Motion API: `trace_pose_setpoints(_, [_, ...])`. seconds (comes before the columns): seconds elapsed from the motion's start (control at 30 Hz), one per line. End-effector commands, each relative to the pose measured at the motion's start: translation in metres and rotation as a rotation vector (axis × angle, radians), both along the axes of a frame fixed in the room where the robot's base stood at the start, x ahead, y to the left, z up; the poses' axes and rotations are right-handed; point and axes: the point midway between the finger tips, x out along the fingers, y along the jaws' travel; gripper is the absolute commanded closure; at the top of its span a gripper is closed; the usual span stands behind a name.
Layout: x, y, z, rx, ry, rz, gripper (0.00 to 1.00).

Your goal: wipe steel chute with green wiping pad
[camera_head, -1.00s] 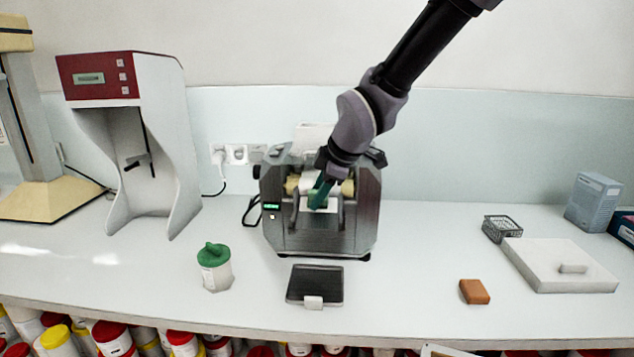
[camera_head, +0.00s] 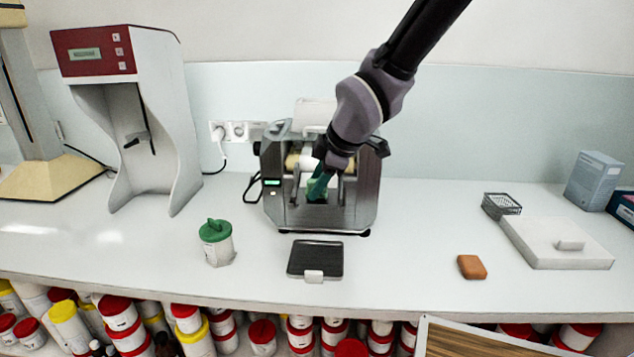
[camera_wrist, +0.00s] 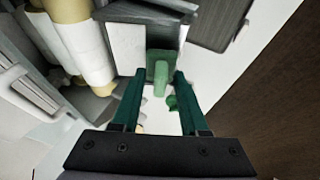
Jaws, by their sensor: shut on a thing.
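The pad shows in the wrist view (camera_wrist: 160,72) as a small green block just beyond the fingertips. The steel chute shows as a light flat surface (camera_wrist: 126,48) beside and under the pad in the wrist view. The pad appears at the chute's face, but I cannot tell whether it touches. In the head view my fingers and wrist hide much of the pad and chute.
A dark tray (camera_head: 315,258) sits in front of the mill.

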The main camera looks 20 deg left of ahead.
Motion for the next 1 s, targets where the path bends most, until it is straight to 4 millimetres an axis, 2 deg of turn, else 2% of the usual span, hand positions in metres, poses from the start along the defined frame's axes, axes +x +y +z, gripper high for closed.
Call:
trace_pose_setpoints(0.7, [0.004, 0.002, -0.008, 0.000, -0.001, 0.000, 1.00])
trace_pose_setpoints(1.0, [0.027, 0.008, 0.004, 0.001, 0.000, -0.002, 1.00])
